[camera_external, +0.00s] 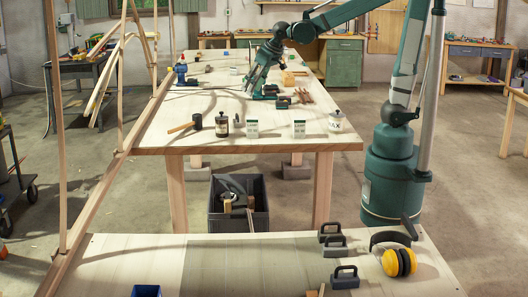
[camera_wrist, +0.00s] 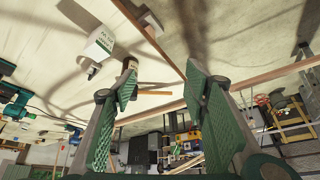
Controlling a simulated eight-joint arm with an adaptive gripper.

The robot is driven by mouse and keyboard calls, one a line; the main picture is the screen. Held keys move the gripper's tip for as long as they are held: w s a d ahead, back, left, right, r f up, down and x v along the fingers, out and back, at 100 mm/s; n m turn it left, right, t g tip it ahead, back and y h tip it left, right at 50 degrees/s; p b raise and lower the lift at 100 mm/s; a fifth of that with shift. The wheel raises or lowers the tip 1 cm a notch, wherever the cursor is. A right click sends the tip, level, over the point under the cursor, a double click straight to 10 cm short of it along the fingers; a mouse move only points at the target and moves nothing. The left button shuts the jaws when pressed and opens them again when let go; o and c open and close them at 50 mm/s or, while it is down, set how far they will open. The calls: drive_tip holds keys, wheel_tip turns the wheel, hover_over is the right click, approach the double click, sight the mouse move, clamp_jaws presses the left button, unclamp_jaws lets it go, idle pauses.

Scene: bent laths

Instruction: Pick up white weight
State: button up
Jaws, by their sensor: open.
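I cannot clearly make out a white weight in either view. Several dark weights with handles show in the external view: some on the front table (camera_external: 347,277), and a dark handled piece (camera_external: 283,103) on the far table, just right of my gripper. My gripper (camera_external: 259,92) is low over the far table (camera_external: 190,139). In the wrist view its two green ribbed fingers (camera_wrist: 162,82) stand apart, with nothing held between them. Whether the gripper hides a weight from the external camera, I cannot tell.
A tall wooden lath frame (camera_external: 119,90) rises at left. A dark crate (camera_external: 238,216) is on the floor.

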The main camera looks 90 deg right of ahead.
drive_tip(key=w+d+f+m+g, duration=0.1)
drive_tip(key=w+d+f+m, duration=0.15)
drive_tip(key=d, duration=0.45)
drive_tip(key=w+d+f+m+h+b, duration=0.1)
drive_tip(key=w+d+f, duration=0.1)
drive_tip(key=d+f, duration=0.35)
drive_tip(key=w+d+f+m+g, duration=0.1)
drive_tip(key=w+d+f, duration=0.15)
drive_tip(key=d, duration=0.55)
drive_tip(key=d+f+m, duration=0.1)
drive_tip(key=d+f, duration=0.2)
drive_tip(key=d, duration=0.2)
drive_tip(key=d+f+m+g, duration=0.1)
drive_tip(key=d+f, duration=0.3)
drive_tip(key=d, duration=0.2)
drive_tip(key=d+f+m, duration=0.2)
drive_tip(key=d+f, duration=0.2)
drive_tip(key=d, duration=0.2)
drive_tip(key=shift+d+g+h+b, duration=0.25)
drive_tip(key=shift+g+h+b, duration=0.15)
drive_tip(key=shift+f, duration=0.15)
drive_tip(key=shift+x, duration=1.2)
drive_tip(key=shift+f, duration=0.1)
drive_tip(key=shift+b+x, duration=0.3)
drive_tip(key=shift+x, duration=2.25)
drive_tip(key=shift+w, duration=0.1)
drive_tip(key=shift+c, duration=0.7)
